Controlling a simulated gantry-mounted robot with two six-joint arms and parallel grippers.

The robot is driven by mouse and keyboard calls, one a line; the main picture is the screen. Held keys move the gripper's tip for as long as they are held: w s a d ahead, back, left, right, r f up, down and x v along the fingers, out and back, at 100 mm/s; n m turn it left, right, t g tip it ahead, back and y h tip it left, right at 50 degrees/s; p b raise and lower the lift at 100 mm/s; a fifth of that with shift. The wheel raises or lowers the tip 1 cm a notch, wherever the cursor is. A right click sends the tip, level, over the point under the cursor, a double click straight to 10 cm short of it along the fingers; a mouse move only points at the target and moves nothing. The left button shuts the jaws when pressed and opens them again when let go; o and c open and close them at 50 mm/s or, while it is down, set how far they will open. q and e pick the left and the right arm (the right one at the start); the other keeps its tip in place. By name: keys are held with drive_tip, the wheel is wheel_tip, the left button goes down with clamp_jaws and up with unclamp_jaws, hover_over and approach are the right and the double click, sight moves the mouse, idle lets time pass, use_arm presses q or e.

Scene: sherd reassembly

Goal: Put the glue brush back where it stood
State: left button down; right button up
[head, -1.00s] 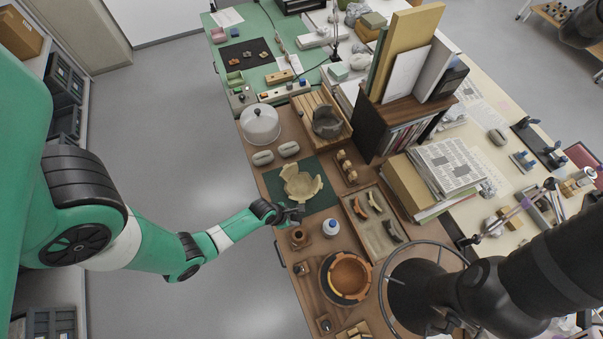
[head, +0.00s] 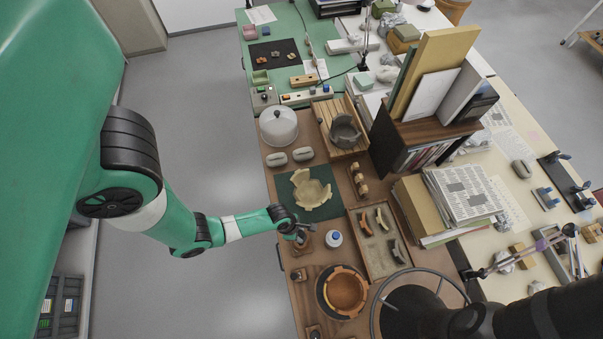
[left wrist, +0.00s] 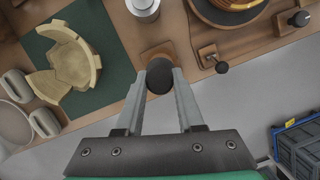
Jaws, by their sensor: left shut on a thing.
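My left gripper (head: 301,230) is at the front edge of the wooden bench, just right of the green mat. In the left wrist view its fingers (left wrist: 160,82) are shut on a dark round end, which I take to be the glue brush (left wrist: 160,76) seen end-on. The brush's lower part is hidden behind that end. A brown wooden stand (left wrist: 157,52) shows just behind it; it is also under the gripper in the head view (head: 304,244). I cannot tell whether brush and stand touch. My right gripper is not in view.
A white jar (head: 334,239) stands close to the gripper. A partly rebuilt pot (head: 311,190) lies on the green mat (head: 327,209). A round orange-brown bowl (head: 343,291) and a tray of sherds (head: 370,258) are nearby. Small wooden stands line the front edge.

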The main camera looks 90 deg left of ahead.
use_arm(q)
drive_tip(key=shift+f+b, duration=3.2)
drive_tip(key=shift+f, duration=1.1)
drive_tip(key=shift+c, duration=2.2)
unclamp_jaws()
drive_tip(key=shift+r, duration=0.1)
drive_tip(key=p+v, duration=0.8)
drive_tip(key=v, duration=0.3)
drive_tip(key=shift+r, duration=0.3)
drive_tip(key=shift+s, duration=0.1)
